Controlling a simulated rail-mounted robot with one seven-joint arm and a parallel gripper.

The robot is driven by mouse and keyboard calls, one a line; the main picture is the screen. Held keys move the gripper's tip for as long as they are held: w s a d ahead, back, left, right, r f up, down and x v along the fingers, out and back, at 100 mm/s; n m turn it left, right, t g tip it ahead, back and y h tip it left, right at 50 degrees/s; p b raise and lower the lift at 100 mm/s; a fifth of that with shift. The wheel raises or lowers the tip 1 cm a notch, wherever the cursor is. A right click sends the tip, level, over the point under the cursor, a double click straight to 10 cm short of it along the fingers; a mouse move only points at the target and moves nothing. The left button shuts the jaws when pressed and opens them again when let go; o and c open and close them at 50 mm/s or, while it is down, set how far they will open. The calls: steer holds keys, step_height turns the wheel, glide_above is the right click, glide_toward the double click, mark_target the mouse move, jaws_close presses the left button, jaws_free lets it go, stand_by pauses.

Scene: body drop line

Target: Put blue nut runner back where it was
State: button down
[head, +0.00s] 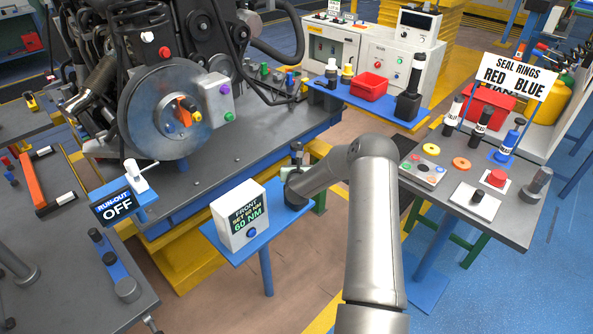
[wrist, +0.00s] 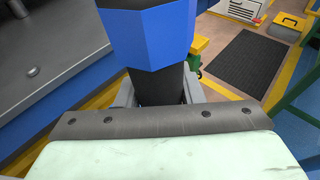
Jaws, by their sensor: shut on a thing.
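My gripper (head: 297,183) is over the right part of a small blue stand (head: 269,232), beside a white box (head: 239,214) reading "FRONT" and "60 NM". In the wrist view my gripper (wrist: 158,100) is shut on a tool with a faceted blue body (wrist: 150,35) and a dark grip (wrist: 158,86), which I take as the blue nut runner. The tool's lower end is hidden behind the gripper. In the head view my arm and gripper hide most of it, and I cannot tell whether it touches the stand.
The engine with its round disc (head: 150,115) stands at left on a grey bench. A black tool (head: 408,100) and a red bin (head: 369,86) are on a blue shelf behind. The right table (head: 440,205) holds rings, bottles and a red button. A "RUN-OUT: OFF" sign (head: 117,205) is at left.

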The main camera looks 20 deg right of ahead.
steer(key=shift+f, duration=1.5)
steer(key=c, duration=1)
jaws_free()
steer(key=shift+o, duration=0.2)
steer(key=shift+s, duration=0.1)
